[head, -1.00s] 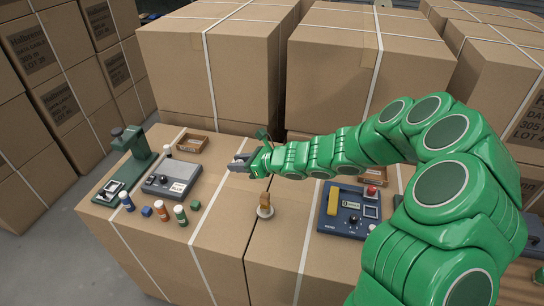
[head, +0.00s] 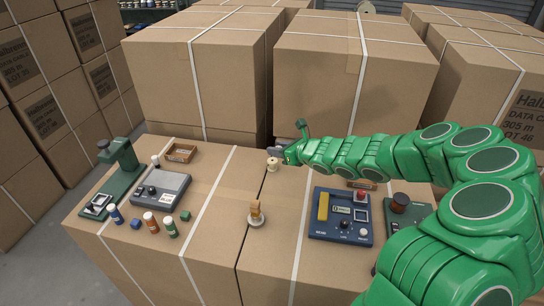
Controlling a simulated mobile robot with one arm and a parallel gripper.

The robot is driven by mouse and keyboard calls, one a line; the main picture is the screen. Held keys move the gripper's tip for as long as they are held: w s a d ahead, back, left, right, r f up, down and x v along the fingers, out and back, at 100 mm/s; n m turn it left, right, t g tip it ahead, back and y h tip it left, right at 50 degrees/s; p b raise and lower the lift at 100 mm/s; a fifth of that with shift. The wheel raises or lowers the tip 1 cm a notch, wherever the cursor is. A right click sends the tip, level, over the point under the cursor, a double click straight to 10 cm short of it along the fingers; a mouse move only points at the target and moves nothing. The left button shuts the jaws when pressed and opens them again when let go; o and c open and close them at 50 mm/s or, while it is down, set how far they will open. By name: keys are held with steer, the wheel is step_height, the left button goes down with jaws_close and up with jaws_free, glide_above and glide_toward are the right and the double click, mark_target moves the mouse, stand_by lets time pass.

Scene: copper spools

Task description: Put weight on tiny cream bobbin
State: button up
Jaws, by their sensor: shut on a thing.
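My gripper (head: 280,152) is shut on a small grey piece at the back edge of the near box top, right of centre. The piece is too small and too covered by the fingers to tell if it is the weight. The tiny cream bobbin (head: 273,164) stands upright just below and in front of the fingertips. I cannot tell whether the held piece touches it.
A tan bobbin-like piece (head: 256,209) stands on a small pale disc. A blue device (head: 338,232) is right of it, a grey device (head: 163,190) left. Tall boxes rise behind.

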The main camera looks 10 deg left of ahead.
mark_target(272, 160)
steer(key=w+a+f, duration=0.1)
steer(key=w+f, duration=0.1)
steer(key=w+a+f, duration=0.1)
steer(key=w+f, duration=0.1)
steer(key=w, duration=0.1)
steer(key=w+a+f, duration=0.1)
steer(key=w+f, duration=0.1)
steer(key=w, duration=0.1)
steer(key=shift+w+a+f, duration=0.2)
steer(key=shift+a+f, duration=0.05)
steer(key=shift+a, duration=0.05)
steer(key=shift+w+a+f, duration=0.2)
steer(key=shift+w+f, duration=0.2)
steer(key=shift+f, duration=0.2)
steer(key=shift+w+a+f, duration=0.15)
steer(key=shift+w+f, duration=0.25)
steer(key=shift+f, duration=1.5)
steer(key=shift+f, duration=0.15)
steer(key=o, duration=1.1)
